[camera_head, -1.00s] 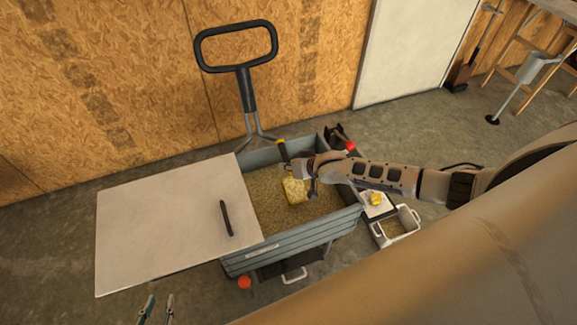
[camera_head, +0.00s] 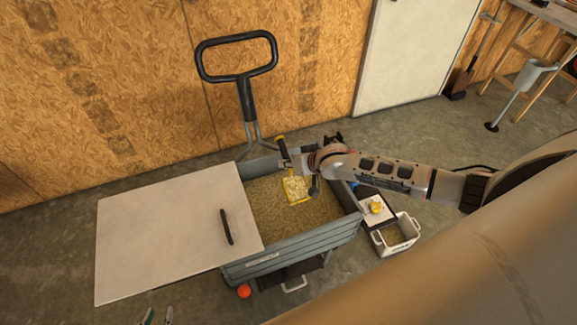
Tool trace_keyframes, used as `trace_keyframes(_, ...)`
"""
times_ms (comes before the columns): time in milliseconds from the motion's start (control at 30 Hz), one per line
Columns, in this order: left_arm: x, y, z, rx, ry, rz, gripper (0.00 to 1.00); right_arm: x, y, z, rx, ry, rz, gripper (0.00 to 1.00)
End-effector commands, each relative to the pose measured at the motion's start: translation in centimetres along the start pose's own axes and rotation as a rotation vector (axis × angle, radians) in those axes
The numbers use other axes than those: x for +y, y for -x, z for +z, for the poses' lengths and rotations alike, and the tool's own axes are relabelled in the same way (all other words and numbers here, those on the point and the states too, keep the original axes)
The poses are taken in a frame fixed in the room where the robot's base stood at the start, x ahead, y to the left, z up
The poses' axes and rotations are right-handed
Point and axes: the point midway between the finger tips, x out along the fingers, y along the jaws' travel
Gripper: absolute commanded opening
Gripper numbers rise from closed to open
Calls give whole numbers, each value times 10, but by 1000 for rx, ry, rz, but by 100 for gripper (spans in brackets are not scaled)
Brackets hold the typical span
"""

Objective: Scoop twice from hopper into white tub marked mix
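The hopper (camera_head: 300,243) is a grey slatted bin full of tan grain (camera_head: 268,205), its pale lid (camera_head: 165,235) slid to the left. My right gripper (camera_head: 289,164) comes in from the right over the hopper, shut on the dark handle of a yellow scoop (camera_head: 297,190). The scoop holds pale grain and is over or at the grain surface; I cannot tell the gap. My arm hides part of the grip. The white tub (camera_head: 414,228) stands right of the hopper with some grain inside; its marking is not readable. My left gripper (camera_head: 158,317) shows only two parted fingertips at the bottom edge.
A black loop handle (camera_head: 238,58) rises behind the hopper. An orange-red ball (camera_head: 244,291) is at its front. A wooden wall and white door stand behind. The floor right of the tub is clear.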

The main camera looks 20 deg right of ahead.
Motion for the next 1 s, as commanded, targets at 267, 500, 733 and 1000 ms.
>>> trace_keyframes(267,-1,0,0,1,-5,1,26,-4,13,-14,3,0,-2,0)
trace_keyframes(500,0,0,-2,4,-1,1,26,-8,23,-24,2,0,-1,0)
trace_keyframes(733,3,-1,-4,7,10,1,26,-11,33,-34,3,0,-1,0)
trace_keyframes(1000,4,-1,-5,7,11,1,26,-16,45,-46,3,0,-2,0)
